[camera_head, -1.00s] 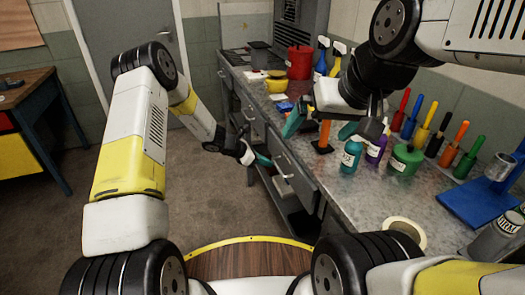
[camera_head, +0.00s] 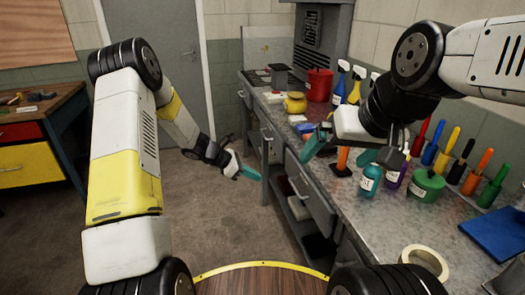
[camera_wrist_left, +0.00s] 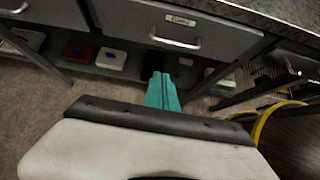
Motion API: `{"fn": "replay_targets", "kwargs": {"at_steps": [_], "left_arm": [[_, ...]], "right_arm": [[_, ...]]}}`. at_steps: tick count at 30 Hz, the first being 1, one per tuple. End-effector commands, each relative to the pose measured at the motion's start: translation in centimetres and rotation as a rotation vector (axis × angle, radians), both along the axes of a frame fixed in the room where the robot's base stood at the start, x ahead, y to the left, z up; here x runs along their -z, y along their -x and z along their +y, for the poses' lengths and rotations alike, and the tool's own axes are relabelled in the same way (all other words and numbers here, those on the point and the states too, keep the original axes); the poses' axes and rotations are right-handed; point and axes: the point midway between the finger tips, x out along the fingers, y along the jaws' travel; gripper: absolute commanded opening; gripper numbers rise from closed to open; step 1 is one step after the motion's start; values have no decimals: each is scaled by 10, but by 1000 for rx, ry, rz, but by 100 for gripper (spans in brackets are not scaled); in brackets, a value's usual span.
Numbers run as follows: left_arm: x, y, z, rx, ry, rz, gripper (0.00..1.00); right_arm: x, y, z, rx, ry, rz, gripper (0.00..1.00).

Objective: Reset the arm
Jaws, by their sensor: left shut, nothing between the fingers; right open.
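My left gripper (camera_head: 245,172) is shut and empty, with teal fingertips, in the open space just left of the workbench front in the head view. Its closed fingertips also show in the left wrist view (camera_wrist_left: 162,92), below a labelled grey drawer (camera_wrist_left: 178,28) and apart from it. My right gripper (camera_head: 340,152) is open above the workbench top (camera_head: 400,220). Its two teal fingers are spread over the bench near an orange-handled tool (camera_head: 343,158) and a teal bottle (camera_head: 369,181). I cannot tell whether they touch anything.
The workbench carries a red pot (camera_head: 319,85), a yellow pot (camera_head: 296,102), spray bottles, a green jar (camera_head: 426,185), a tape roll (camera_head: 425,261) and coloured-handled tools. A wooden table (camera_head: 40,115) stands at the left. The floor (camera_head: 230,230) between is clear.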

Motion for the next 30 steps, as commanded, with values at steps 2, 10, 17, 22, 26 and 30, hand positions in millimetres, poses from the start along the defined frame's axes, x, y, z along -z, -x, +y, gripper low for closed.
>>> {"fn": "replay_targets", "kwargs": {"at_steps": [2,10,17,22,26,30], "left_arm": [[-23,5,1,51,-29,-54,0],[-136,61,11,405,-250,-374,0],[-213,132,28,720,-472,-640,0],[-252,188,46,940,-648,-814,0],[-273,230,64,1101,-791,-931,0],[-286,270,83,1255,-943,-1034,0]], "right_arm": [[0,0,0,0,0,0,100],[0,0,0,0,0,0,100],[0,0,0,0,0,0,100],[0,0,0,0,0,0,100],[0,0,0,0,0,0,100],[0,0,0,0,0,0,100]]}}
